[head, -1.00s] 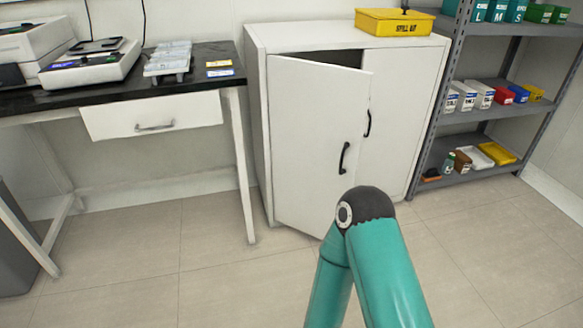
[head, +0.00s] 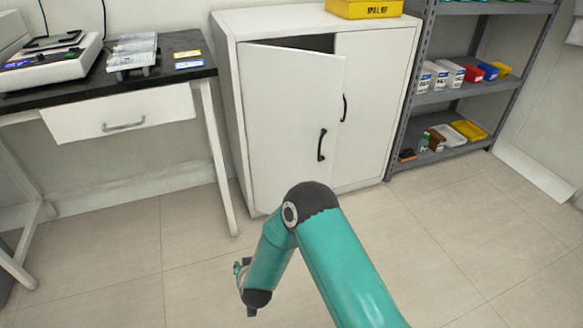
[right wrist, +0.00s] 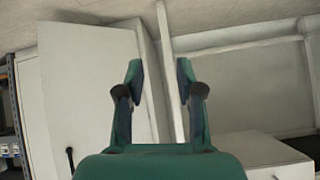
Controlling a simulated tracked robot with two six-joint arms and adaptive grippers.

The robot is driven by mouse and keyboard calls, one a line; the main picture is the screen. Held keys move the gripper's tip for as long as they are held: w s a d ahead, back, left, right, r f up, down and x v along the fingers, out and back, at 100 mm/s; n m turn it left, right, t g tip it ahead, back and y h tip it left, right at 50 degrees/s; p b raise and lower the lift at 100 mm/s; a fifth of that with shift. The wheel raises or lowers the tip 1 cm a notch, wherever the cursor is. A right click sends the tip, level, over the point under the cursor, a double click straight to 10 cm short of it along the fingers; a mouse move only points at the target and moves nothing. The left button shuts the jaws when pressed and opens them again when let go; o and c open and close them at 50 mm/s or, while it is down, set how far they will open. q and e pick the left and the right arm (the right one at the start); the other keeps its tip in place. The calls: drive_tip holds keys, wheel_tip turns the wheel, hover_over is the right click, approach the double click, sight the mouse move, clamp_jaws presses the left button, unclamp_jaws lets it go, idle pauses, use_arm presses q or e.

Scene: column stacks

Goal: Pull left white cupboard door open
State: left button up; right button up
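The white cupboard (head: 228,75) stands against the wall. Its left door (head: 270,110) is ajar, with a dark gap at its top and a black handle (head: 321,145) near its free edge. The right door (head: 370,100) is closed. My right gripper (head: 240,268) is partly seen beyond my bent arm, low and in front of the cupboard, apart from the door. In the right wrist view, which looks upside down, the right gripper (right wrist: 159,68) is open and empty; the left door (right wrist: 90,80) and its handle (right wrist: 70,157) show left of the fingers. My left gripper is out of view.
A black-topped desk (head: 195,75) with a white drawer (head: 120,117) stands left of the cupboard; its leg (head: 220,165) is near the cupboard's side. A grey shelf (head: 425,95) stands to the right. A yellow box (head: 365,9) sits on top. The tiled floor in front is clear.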

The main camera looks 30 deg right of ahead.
drive_tip(key=w+d+r+m+t+h, duration=0.1)
drive_tip(key=w+d+r+m+h, duration=0.2)
drive_tip(key=w+r+h, duration=0.35)
drive_tip(key=w+d+r+m+h, duration=0.3)
drive_tip(key=r+h, duration=0.1)
drive_tip(key=r, duration=0.5)
drive_tip(key=s+r+m+g+h, duration=0.4)
drive_tip(key=r+m+g+h, duration=0.1)
drive_tip(key=r+g, duration=0.1)
drive_tip(key=b+x, duration=0.3)
drive_tip(key=x, duration=1.3)
drive_tip(key=shift+d+f+b, duration=0.3)
drive_tip(key=shift+b, duration=0.1)
clamp_jaws()
